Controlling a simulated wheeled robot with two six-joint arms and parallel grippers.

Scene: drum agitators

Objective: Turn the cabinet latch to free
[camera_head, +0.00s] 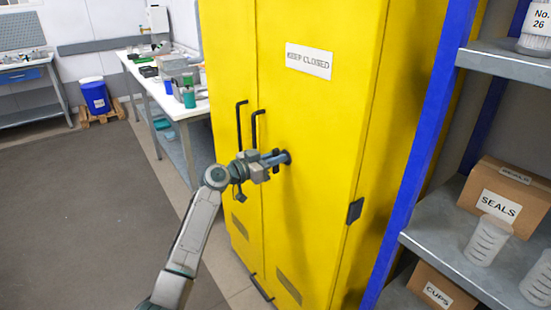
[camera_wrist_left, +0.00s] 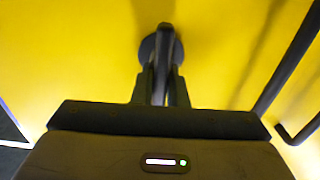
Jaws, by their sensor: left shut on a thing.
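The tall yellow cabinet (camera_head: 315,120) stands upright in the middle of the head view, its two doors closed. The cabinet latch (camera_head: 284,157) is a grey lever on a round base on the right door, below and right of the black handles. In the left wrist view the latch (camera_wrist_left: 163,42) comes out from its round base toward me. My left gripper (camera_head: 272,163) is shut on the latch lever, its fingers on both sides of it in the wrist view (camera_wrist_left: 160,88). The fingers hide part of the lever. My right gripper is not in view.
Two black door handles (camera_head: 240,125) are close to the left gripper. A blue-framed shelf (camera_head: 420,150) with boxes and plastic cups stands at the right. A white workbench (camera_head: 150,85) stands behind at the left. The grey floor (camera_head: 80,200) at the left is clear.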

